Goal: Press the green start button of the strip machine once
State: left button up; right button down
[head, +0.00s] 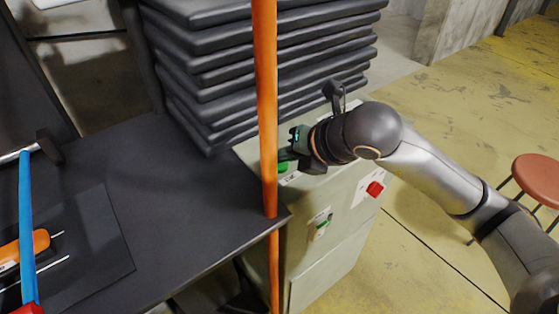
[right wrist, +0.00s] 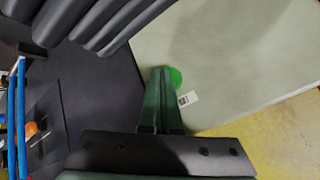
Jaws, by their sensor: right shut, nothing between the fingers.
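The strip machine is a pale grey-green cabinet (head: 315,252) right of the dark table, and its top (right wrist: 225,50) fills the upper right of the right wrist view. The round green start button (head: 283,168) is on its top, partly hidden by an orange pole and my gripper. In the right wrist view the button (right wrist: 175,77) shows just right of my fingertips, partly covered by them. My right gripper (right wrist: 160,72) is shut and empty, its tips at the button's edge. I cannot tell whether they touch it. My left gripper is not in view.
An orange pole (head: 265,100) stands upright before the machine. A stack of dark slabs (head: 270,60) rises behind it. A red button (head: 375,188) is on the machine's right face. The dark table (head: 170,190) holds tools at left. A red stool (head: 538,178) stands right.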

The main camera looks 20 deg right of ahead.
aim_at(284, 168)
jog(key=shift+r+p, duration=0.45)
jog(key=shift+r, duration=0.35)
jog(key=shift+r, duration=0.1)
jog(key=shift+r+p, duration=1.75)
jog(key=shift+r, duration=0.75)
jog(key=shift+f, duration=0.1)
jog(key=shift+s, duration=0.1)
